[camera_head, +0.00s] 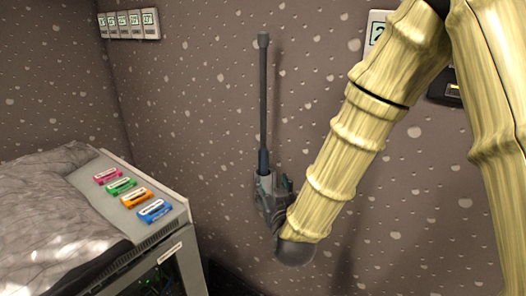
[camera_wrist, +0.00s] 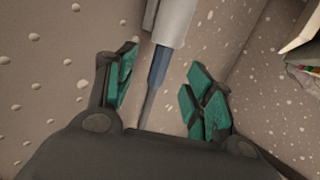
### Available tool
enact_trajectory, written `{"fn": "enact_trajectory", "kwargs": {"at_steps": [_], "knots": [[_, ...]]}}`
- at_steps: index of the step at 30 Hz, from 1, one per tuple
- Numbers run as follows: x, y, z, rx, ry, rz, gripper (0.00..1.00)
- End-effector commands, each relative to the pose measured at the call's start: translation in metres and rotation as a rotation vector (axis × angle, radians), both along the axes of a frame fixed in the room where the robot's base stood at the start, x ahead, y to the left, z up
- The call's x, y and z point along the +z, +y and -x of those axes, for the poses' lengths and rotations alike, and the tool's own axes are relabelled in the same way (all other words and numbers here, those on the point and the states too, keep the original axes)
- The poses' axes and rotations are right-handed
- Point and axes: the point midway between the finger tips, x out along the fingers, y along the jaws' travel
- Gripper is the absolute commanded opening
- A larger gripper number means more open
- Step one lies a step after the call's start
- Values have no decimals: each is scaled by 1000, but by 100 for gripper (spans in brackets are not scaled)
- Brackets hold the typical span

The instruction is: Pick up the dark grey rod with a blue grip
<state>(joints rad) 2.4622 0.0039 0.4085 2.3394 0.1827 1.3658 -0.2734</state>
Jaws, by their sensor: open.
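The dark grey rod (camera_head: 263,95) stands upright against the speckled wall, with a thicker dark cap at its top. In the wrist view, the blue grip (camera_wrist: 158,66) and the thinner rod (camera_wrist: 148,103) lie between the teal-padded fingers of my open gripper (camera_wrist: 164,85). The rod's far end is hidden behind the gripper body.
A grey cabinet (camera_head: 170,222) at left bears pink, green, orange and blue cassette-like pieces. A crumpled grey cover (camera_head: 50,205) lies beside them. Small numbered panels (camera_head: 130,24) hang on the wall at upper left. The wall is close behind the rod.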

Motion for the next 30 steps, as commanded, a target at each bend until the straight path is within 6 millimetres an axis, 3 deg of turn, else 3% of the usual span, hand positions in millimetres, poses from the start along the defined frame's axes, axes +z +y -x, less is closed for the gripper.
{"fn": "enact_trajectory", "kwargs": {"at_steps": [3, 7, 16, 25, 30], "knots": [[26, 7, -3, -1, -64, -4, 53], [37, 11, -8, -2, -87, -6, 53], [39, 16, -47, -4, -88, -6, 53], [38, 19, -65, -3, -86, -6, 53], [40, 21, -85, -3, -87, -7, 53]]}}
